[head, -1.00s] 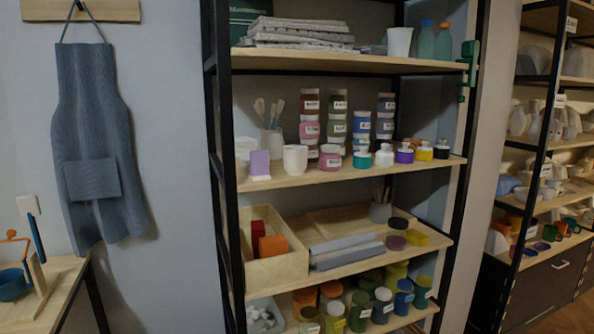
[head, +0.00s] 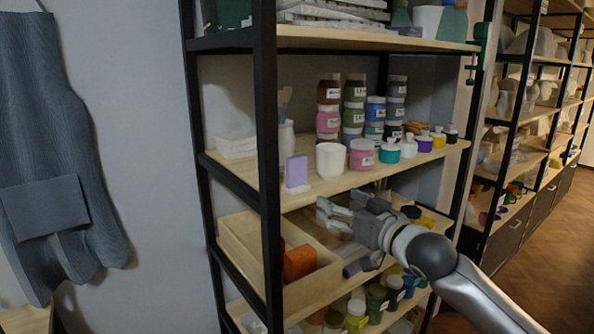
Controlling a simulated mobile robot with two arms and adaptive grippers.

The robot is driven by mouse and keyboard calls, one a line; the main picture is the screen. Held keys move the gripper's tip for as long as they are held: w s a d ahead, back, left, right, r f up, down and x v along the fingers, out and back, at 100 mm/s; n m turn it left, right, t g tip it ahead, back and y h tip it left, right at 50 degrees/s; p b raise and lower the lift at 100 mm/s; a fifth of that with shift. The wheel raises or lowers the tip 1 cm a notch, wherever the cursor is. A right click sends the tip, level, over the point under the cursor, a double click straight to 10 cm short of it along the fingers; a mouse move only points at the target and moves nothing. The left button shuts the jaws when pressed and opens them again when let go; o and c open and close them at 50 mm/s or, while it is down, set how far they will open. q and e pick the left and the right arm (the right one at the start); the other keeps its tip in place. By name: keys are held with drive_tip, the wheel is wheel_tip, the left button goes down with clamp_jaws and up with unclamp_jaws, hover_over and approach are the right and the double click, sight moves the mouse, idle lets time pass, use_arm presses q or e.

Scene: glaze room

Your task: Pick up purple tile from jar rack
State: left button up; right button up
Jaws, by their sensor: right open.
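The purple tile (head: 296,171) stands upright near the front edge of the rack's middle shelf, in a small white holder (head: 297,188). It is left of a white cup. The jar rack (head: 265,150) is a black-framed unit with wooden shelves. My right gripper (head: 328,213) is open and empty, in front of the rack. In the picture it is below and to the right of the tile, apart from it, with its fingers pointing left. My left gripper is not in view.
A white cup (head: 330,160) and a pink jar (head: 361,154) stand right of the tile. Small bottles and stacked jars fill the shelf further right. A black post (head: 267,200) rises left of the tile. A wooden box (head: 236,249) holds orange blocks below.

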drive_tip(key=n+y, duration=0.2)
approach(299, 166)
drive_tip(key=p+x, duration=0.2)
drive_tip(key=x, duration=0.3)
drive_tip(key=shift+w+a+r, duration=0.15)
drive_tip(key=shift+w+r, duration=0.05)
drive_tip(key=shift+w, duration=0.05)
drive_tip(key=shift+w+a, duration=0.25)
drive_tip(key=shift+w, duration=0.05)
drive_tip(key=p+x, duration=0.2)
drive_tip(key=x, duration=0.2)
drive_tip(key=shift+f, duration=0.1)
drive_tip(key=shift+w+a+f, duration=0.1)
drive_tip(key=shift+w+a, duration=0.1)
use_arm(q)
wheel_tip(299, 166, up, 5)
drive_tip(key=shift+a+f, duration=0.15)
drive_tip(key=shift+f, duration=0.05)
